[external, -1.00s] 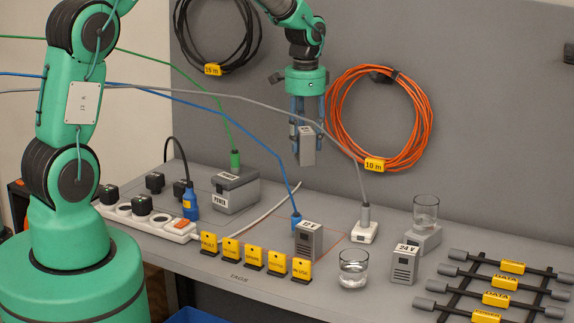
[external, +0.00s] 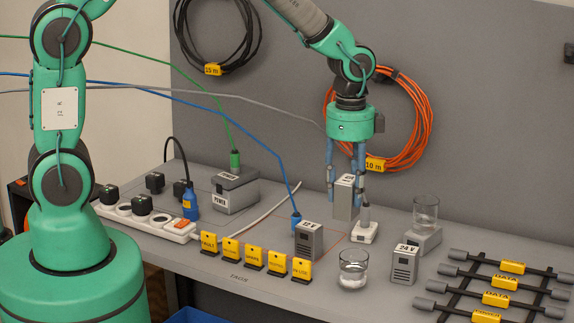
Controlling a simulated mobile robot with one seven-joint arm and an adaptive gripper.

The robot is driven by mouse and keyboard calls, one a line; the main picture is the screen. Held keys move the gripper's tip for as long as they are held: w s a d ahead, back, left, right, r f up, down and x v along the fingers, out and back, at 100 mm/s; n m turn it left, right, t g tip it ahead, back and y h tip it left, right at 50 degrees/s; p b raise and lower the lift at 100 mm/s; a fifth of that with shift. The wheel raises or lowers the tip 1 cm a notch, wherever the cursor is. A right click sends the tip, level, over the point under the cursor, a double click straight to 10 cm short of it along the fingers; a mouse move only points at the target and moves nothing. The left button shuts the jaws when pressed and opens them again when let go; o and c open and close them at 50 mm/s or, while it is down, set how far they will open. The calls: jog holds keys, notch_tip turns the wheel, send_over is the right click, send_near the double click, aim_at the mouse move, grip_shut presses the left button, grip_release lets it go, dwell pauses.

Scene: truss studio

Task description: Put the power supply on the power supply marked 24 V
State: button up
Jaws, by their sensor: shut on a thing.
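My gripper (external: 345,175) is shut on a grey power supply (external: 345,199), held upright between the blue fingers. It hangs above the back of the bench, just left of the grey cable's white box; the gap beneath it is hard to judge. Its label is partly hidden and I cannot read it. A power supply marked 24 V (external: 404,264) stands on the bench to the right and nearer the front. Another grey power supply (external: 308,240), its label ending in V, stands to the left, beside the blue cable's plug.
A glass of water (external: 353,270) stands just left of the 24 V supply. An empty-looking glass (external: 425,215) sits on a grey block (external: 424,239) behind it. The white box (external: 364,233) has a grey plug. Yellow signs (external: 254,256) line the front; a cable rack (external: 497,289) is at right.

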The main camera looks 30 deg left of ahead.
aim_at(348, 213)
jog(key=shift+s+d+f+m, duration=0.15)
jog(key=shift+s+d, duration=0.2)
jog(key=shift+s, duration=0.25)
jog(key=shift+s+d+m, duration=0.15)
jog(key=shift+s+d, duration=0.15)
jog(key=shift+s, duration=0.25)
jog(key=f, duration=0.4)
jog(key=shift+w+f, duration=0.25)
jog(key=shift+f, duration=0.15)
jog(key=w+d+f, duration=0.1)
jog(key=w+d, duration=0.9)
jog(key=w, duration=0.2)
jog(key=shift+w+f, duration=0.15)
jog(key=shift+f, duration=0.05)
jog(key=shift+f, duration=1.75)
jog(key=shift+f, duration=0.15)
